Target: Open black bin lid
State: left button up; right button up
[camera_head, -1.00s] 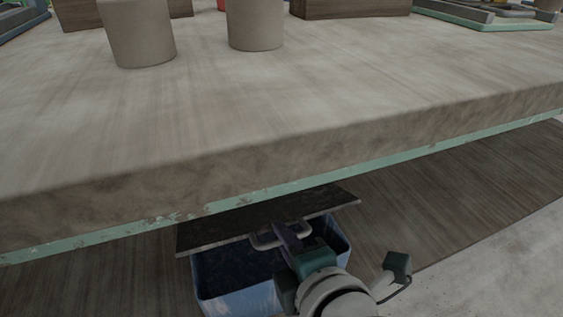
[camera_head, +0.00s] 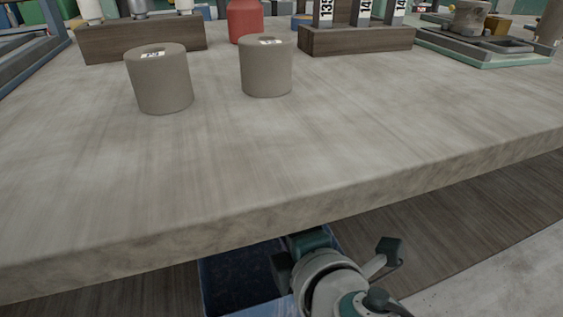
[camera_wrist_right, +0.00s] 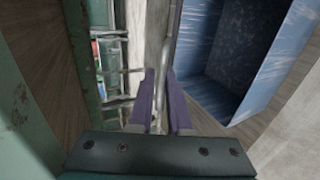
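The blue bin (camera_head: 235,282) stands under the table's front edge, and its dark inside shows. In the right wrist view, the bin (camera_wrist_right: 285,55) is at the right with its opening uncovered. My right gripper (camera_wrist_right: 160,76) has its purple fingers close together, with a thin grey bar, seemingly the lid handle (camera_wrist_right: 174,25), running between them. The dark lid itself is hidden by the tabletop in the head view and cannot be made out clearly in the wrist view. In the head view, the right wrist shows below the table edge and the fingertips are hidden. My left gripper is out of view.
The tabletop (camera_head: 300,150) overhangs the bin. Two clay cylinders (camera_head: 160,80) (camera_head: 266,68) stand on it, with wooden holders (camera_head: 357,40) and a red bottle (camera_head: 245,20) behind. A mint-green table part (camera_wrist_right: 20,110) is close at the left in the wrist view.

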jog(key=o, duration=0.4)
jog(key=shift+c, duration=0.2)
jog(key=p+v, duration=0.5)
jog(key=v, duration=0.5)
jog(key=shift+w, duration=0.1)
